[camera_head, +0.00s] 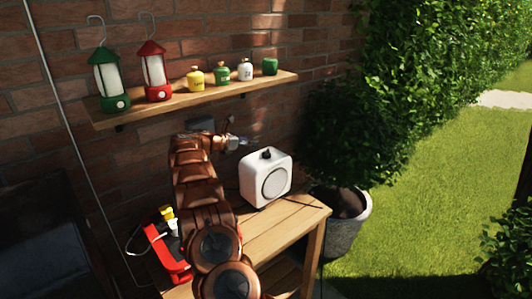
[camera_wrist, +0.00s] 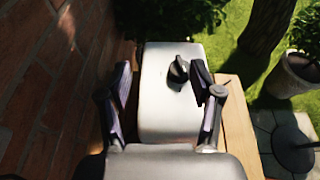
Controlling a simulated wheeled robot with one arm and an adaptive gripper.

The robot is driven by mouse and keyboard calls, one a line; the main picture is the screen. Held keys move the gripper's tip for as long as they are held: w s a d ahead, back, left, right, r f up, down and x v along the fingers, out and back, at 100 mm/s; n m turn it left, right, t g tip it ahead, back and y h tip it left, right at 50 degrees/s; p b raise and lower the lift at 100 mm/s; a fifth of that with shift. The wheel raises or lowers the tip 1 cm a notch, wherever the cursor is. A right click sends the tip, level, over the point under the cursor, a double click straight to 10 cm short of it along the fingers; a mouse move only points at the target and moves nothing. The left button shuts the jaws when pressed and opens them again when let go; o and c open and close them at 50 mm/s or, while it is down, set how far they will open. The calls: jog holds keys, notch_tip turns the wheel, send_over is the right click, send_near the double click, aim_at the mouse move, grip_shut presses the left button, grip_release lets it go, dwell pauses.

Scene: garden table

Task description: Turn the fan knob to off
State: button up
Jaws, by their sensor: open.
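A white box-shaped fan (camera_head: 265,178) with a round front grille stands on the wooden table (camera_head: 262,230). A black knob (camera_head: 266,154) sits on its top face. In the wrist view the fan's top (camera_wrist: 165,105) fills the middle, with the knob (camera_wrist: 178,70) toward its far right part, its grip slanted. My gripper (camera_head: 245,141) is open and empty, above and to the left of the fan in the head view. In the wrist view its fingers (camera_wrist: 163,100) are spread over the fan's top, with the knob beyond and nearer the right finger. No contact with the knob shows.
A shelf (camera_head: 190,101) with a green lantern (camera_head: 109,82), a red lantern (camera_head: 155,72) and several small canisters hangs on the brick wall above. A red object (camera_head: 168,250) lies at the table's left. A potted shrub (camera_head: 343,215) stands to the right.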

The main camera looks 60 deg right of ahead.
aim_at(264, 153)
jog(key=f, duration=0.1)
jog(key=s+a+f+m+g+y, duration=0.1)
jog(key=f+m, duration=0.1)
jog(key=shift+s+a+f+g, duration=0.1)
jog(key=shift+s+a+g, duration=0.2)
jog(key=shift+s+a, duration=0.1)
jog(key=p+x, duration=0.3)
jog(key=x, duration=0.3)
jog(key=shift+a, duration=0.1)
jog(key=shift+s+d+f+y+p, duration=0.15)
jog(key=shift+d+f+p, duration=0.1)
jog(key=shift+d, duration=0.15)
jog(key=shift+s+d+f+y+p, duration=0.1)
jog(key=shift+s+d+f+y, duration=0.1)
jog(key=shift+d, duration=0.2)
jog(key=shift+c, duration=0.2)
jog(key=shift+a, duration=0.1)
jog(key=c, duration=1.1)
